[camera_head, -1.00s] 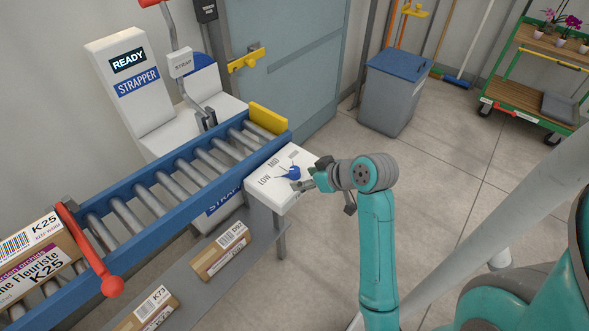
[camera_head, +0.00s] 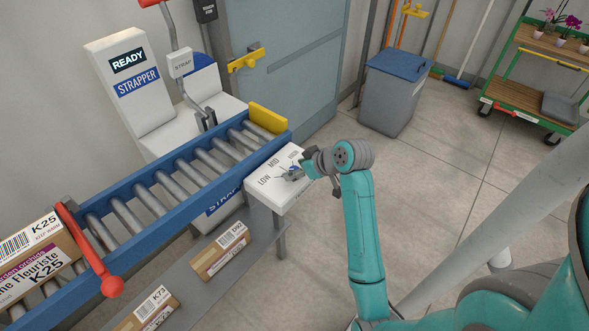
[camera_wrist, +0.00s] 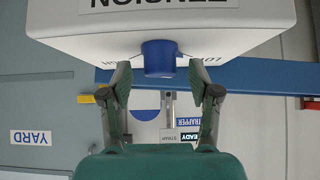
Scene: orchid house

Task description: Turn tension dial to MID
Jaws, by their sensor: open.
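The tension dial is a blue knob (camera_wrist: 158,57) on a white box (camera_wrist: 215,38), seen upside down in the wrist view. In the head view the box (camera_head: 262,193) stands at the end of the roller conveyor, with LOW and MID printed on its top. My gripper (camera_head: 297,173) is over the box there and hides most of the dial, so I cannot read which label it points at. In the wrist view my gripper (camera_wrist: 158,76) is open, one finger on either side of the knob. Gaps show between fingers and knob.
The blue conveyor (camera_head: 150,220) with rollers runs along the box's left side. The white strapper (camera_head: 130,85), showing READY, stands behind it. A lower grey shelf (camera_head: 205,290) holds small cartons. A grey bin (camera_head: 393,95) stands at the back. Floor to the right is open.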

